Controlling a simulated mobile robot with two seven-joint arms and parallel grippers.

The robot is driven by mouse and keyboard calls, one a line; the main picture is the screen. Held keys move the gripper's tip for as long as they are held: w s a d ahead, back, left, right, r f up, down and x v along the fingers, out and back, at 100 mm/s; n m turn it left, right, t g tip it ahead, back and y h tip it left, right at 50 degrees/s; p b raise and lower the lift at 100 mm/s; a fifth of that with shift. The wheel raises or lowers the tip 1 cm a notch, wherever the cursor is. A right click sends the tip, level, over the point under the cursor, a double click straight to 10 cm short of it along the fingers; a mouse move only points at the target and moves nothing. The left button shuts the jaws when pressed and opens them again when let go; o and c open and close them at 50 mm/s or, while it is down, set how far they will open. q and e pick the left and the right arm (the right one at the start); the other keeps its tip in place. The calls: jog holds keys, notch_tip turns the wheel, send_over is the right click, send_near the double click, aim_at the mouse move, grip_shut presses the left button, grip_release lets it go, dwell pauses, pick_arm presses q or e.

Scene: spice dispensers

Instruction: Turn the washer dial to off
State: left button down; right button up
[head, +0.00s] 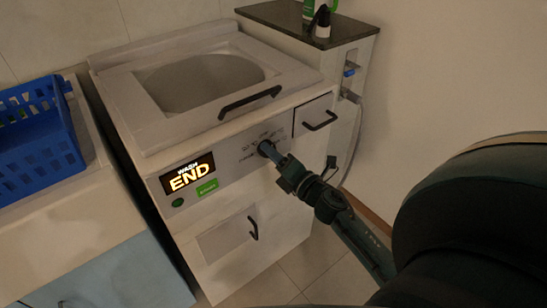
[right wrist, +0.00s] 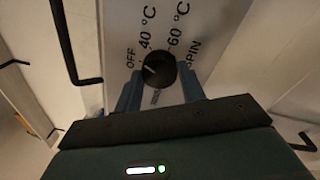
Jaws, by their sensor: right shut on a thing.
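The washer's black round dial (right wrist: 158,72) sits on a white panel marked OFF, 40 °C, 60 °C and SPIN. A small pale mark shows on its left part, toward OFF; I cannot tell whether it lines up exactly. My right gripper (right wrist: 161,88) is shut on the dial, one finger on each side. In the head view the right gripper (head: 274,158) reaches the washer's front panel from the right and mostly hides the dial. The washer (head: 125,120) has a lit display (head: 188,176) reading WASH END. My left gripper is not in view.
A green button (head: 207,187) and a round green light sit near the display. Black handles (head: 250,103) stick out on the lid, drawer and lower door. A blue basket (head: 38,140) stands on the left counter. A dark-topped cabinet and taps are behind right. Floor at front right is clear.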

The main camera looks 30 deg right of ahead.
pick_arm(q)
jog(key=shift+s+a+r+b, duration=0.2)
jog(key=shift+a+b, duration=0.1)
jog(key=shift+b, duration=0.15)
pick_arm(e)
jog(key=shift+n, duration=2.5)
jog(key=o, duration=1)
pick_arm(q)
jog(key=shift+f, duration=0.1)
jog(key=b, duration=0.1)
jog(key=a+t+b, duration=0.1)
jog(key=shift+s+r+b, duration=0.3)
pick_arm(e)
jog(key=s, duration=0.4)
jog(key=s+d, duration=0.1)
jog(key=s, duration=0.8)
jog(key=shift+d+f, duration=0.2)
jog(key=shift+d, duration=0.2)
